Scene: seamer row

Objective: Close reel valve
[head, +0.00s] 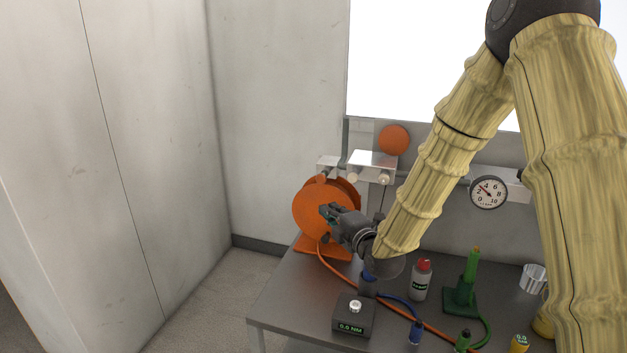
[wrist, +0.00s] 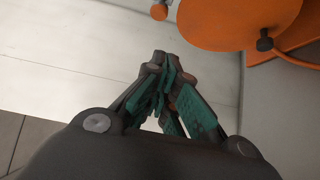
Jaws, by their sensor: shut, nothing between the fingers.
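The orange hose reel (head: 312,205) stands at the back left of the grey table, with its orange hose running down from it. My gripper (head: 328,211) overlaps the front of the reel in the head view. In the wrist view its green-padded fingers (wrist: 160,85) are together and empty, pointing past the reel (wrist: 235,18), which is at the upper right. A dark fitting (wrist: 264,43) joins the hose at the reel. A small orange-and-dark part (wrist: 160,9) shows at the top edge; I cannot tell if it is the valve. Contact with the reel is not visible.
The table (head: 285,300) holds a torque display box (head: 353,314), a white bottle with a red cap (head: 421,280), a green stand (head: 461,296) and a metal cup (head: 533,279). A gauge (head: 488,192) hangs behind. Floor left of the table is free.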

